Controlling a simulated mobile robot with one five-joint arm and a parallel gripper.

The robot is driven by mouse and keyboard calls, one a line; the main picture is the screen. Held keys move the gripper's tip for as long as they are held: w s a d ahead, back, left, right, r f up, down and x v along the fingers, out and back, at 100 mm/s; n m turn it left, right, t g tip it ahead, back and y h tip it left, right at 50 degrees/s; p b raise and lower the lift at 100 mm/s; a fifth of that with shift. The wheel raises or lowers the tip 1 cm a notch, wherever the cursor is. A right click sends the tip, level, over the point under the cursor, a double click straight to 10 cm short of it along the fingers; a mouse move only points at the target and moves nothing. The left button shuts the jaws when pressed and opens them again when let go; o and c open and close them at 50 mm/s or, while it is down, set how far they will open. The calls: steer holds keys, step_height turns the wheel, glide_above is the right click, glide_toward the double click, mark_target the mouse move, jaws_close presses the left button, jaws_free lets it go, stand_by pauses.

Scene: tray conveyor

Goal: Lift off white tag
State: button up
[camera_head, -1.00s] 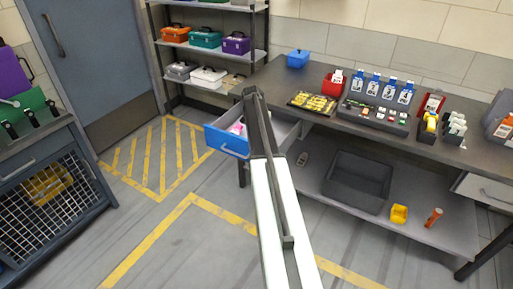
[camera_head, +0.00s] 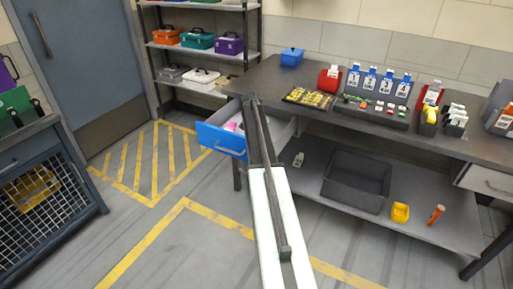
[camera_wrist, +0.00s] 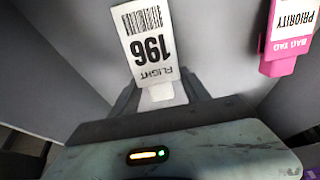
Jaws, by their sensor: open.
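My gripper is open, with one dark finger on each side of that narrow end. I cannot tell whether the fingers touch it. In the head view, my arm reaches to the open drawer with the blue front (camera_head: 222,139). My fingers and the white tag cannot be made out there.
Grey walls close in around the tags in the wrist view. The workbench (camera_head: 265,88) is right of the drawer and holds a blue box (camera_head: 291,57) and several tag holders. A dark bin (camera_head: 356,180) stands on its lower shelf. The striped floor (camera_head: 150,160) is clear.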

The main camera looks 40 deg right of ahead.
steer(key=c, duration=1)
steer(key=shift+r, duration=0.1)
step_height(320, 180, up, 10)
steer(key=p, duration=1)
step_height(320, 180, up, 6)
steer(key=p, duration=0.6)
steer(key=shift+r+p, duration=0.2)
steer(key=shift+p, duration=0.2)
